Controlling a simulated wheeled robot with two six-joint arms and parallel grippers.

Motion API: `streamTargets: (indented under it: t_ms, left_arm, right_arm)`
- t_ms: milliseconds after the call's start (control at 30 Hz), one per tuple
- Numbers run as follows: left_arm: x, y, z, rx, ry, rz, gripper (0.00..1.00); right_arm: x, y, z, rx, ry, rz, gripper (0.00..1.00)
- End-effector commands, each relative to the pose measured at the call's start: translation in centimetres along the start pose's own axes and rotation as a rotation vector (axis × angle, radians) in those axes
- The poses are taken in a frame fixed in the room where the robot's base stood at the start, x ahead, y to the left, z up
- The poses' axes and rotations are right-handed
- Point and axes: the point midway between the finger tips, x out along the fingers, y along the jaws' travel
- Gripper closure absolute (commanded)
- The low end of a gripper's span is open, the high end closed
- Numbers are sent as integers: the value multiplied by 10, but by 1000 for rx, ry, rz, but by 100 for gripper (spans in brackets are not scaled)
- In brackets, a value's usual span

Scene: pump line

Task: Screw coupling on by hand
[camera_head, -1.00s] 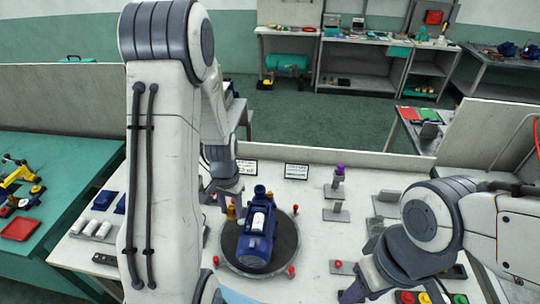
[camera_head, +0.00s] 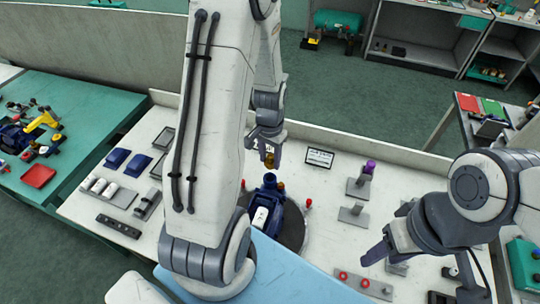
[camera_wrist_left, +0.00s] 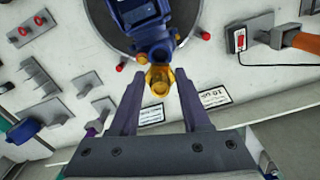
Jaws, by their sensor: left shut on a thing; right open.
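The blue pump (camera_head: 264,222) stands on a round dark turntable (camera_head: 295,228), partly hidden behind my left arm. My left gripper (camera_head: 268,157) is shut on a brass-coloured coupling (camera_head: 270,163) and holds it by the pump's upper end. In the left wrist view the coupling (camera_wrist_left: 158,82) sits between the fingertips, close to the end of the pump (camera_wrist_left: 157,38). The head view seems to show a small gap; I cannot tell whether they touch. My right gripper (camera_head: 372,254) is open and empty, away to the right of the pump.
Red knobs (camera_head: 308,203) stand around the turntable's edge. Grey brackets (camera_head: 356,188), one with a purple piece (camera_head: 369,167), stand to the right. A small sign (camera_head: 319,157) stands at the table's back. White cylinders (camera_head: 101,187) and blue parts (camera_head: 117,159) lie at the left.

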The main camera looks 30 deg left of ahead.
Motion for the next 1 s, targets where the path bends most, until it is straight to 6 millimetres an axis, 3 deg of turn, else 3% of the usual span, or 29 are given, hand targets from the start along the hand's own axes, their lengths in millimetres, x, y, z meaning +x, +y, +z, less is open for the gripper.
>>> streamTargets:
  t_ms: [500, 1000]
  left_arm:
    - [50, -2, 1, -5, -1, 0, 100]
    - [54, -3, 1, -5, 0, 0, 100]
  right_arm:
    - [43, 3, 2, 7, 0, 0, 50]
    - [45, 3, 2, 7, 0, 0, 50]
